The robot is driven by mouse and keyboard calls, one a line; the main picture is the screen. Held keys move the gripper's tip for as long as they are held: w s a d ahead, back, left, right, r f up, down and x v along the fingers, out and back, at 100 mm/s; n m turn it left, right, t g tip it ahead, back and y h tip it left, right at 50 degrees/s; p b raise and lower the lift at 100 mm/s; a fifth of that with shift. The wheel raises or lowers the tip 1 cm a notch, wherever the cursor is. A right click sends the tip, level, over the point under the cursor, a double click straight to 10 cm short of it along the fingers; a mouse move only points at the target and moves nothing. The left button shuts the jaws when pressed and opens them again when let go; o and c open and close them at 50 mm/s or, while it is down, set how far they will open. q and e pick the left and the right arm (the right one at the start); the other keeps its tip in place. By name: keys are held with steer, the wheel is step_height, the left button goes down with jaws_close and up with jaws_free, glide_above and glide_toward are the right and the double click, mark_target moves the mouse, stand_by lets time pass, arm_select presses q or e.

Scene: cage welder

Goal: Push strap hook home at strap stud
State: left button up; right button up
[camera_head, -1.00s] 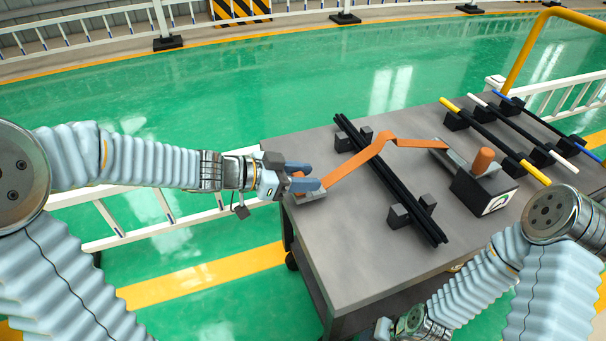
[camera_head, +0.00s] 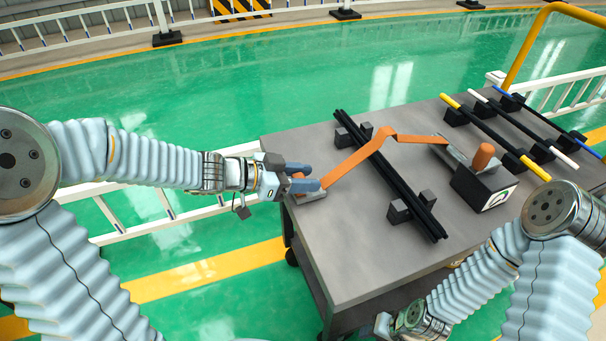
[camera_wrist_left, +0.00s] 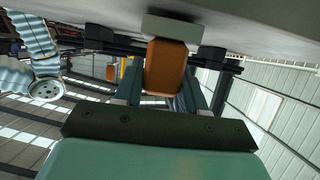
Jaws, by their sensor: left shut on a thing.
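The orange strap (camera_head: 362,154) runs from the gripper up over the dark bars to a ratchet with an orange handle (camera_head: 483,157). A small grey metal piece (camera_head: 312,197) shows just below the fingers. The hook and stud contact is hidden. My right gripper's fingers are out of frame.
Long dark bars (camera_head: 388,172) lie across black blocks on the grey table (camera_head: 345,255). Several yellow, white and blue-ended rods (camera_head: 497,135) rest on holders at the right. A white railing (camera_head: 160,228) runs behind the left arm. The table's front surface is clear.

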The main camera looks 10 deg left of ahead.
arm_select(q)
steer(key=shift+f, duration=0.25)
steer(key=o, duration=1.2)
steer(key=shift+c, duration=0.2)
